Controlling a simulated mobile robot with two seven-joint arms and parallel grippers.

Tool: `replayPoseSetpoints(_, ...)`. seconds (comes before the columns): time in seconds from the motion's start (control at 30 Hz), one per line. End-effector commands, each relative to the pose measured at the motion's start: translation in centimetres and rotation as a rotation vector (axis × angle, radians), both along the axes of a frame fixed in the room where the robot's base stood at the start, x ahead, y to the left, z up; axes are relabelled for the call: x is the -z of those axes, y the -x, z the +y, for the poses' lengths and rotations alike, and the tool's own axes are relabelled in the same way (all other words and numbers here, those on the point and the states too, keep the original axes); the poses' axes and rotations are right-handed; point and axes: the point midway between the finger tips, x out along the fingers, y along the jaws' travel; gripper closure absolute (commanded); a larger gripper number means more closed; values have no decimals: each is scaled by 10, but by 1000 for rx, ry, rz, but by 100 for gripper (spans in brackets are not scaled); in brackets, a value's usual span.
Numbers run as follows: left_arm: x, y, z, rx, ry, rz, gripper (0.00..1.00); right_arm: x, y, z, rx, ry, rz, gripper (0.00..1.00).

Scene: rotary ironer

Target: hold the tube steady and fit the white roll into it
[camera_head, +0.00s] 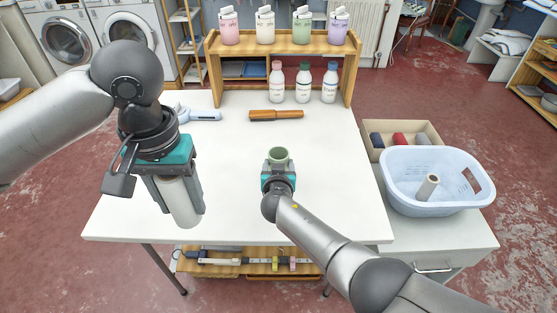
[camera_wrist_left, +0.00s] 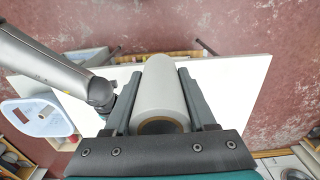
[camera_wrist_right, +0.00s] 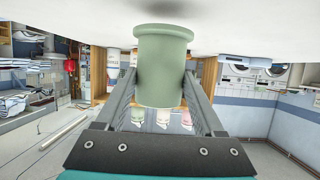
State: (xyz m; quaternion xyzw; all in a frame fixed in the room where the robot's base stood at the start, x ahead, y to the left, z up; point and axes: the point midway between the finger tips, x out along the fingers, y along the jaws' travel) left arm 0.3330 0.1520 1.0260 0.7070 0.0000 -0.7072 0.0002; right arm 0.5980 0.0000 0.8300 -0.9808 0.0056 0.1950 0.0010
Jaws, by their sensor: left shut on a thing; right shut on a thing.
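My left gripper (camera_head: 180,195) is shut on the white roll (camera_head: 184,212) and holds it over the left front part of the table (camera_head: 330,200). In the left wrist view the roll (camera_wrist_left: 160,88) lies between the two fingers, its hollow end towards the camera. My right gripper (camera_head: 279,172) is shut on a short green tube (camera_head: 279,155) near the middle of the table. In the right wrist view the tube (camera_wrist_right: 160,75) has a wider rim and sits between the fingers. Roll and tube are well apart, with the roll to the left.
A wooden shelf (camera_head: 280,45) with several coloured bottles stands at the back. A brown wooden tool (camera_head: 276,115) and a blue-white item (camera_head: 203,115) lie before it. At the right, a pale blue basket (camera_head: 400,190) holds another roll (camera_head: 428,187). The table's right side is clear.

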Motion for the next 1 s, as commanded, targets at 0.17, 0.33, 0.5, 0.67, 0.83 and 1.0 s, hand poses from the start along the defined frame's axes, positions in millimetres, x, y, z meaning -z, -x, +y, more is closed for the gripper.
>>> replayPoseSetpoints(0.17, 0, 0, 0, 0, 0, 0, 100, -1, 0, 0, -1, 0, -1, 92)
replayPoseSetpoints(0.33, 0, 0, 0, 0, 0, 0, 100, 0, 0, 0, 0, -2, 1, 92)
replayPoseSetpoints(0.5, 0, 0, 0, 0, 0, 0, 100, 9, -1, 1, 3, 1, -2, 92)
replayPoseSetpoints(0.67, 0, 0, 0, 0, 0, 0, 100, 18, -1, 1, 1, 0, -2, 92)
replayPoseSetpoints(0.83, 0, 0, 0, 0, 0, 0, 100, 23, -1, 0, -1, 1, -2, 92)
replayPoseSetpoints(1.0, 0, 0, 0, 0, 0, 0, 100, 25, 0, 0, -2, -1, -1, 92)
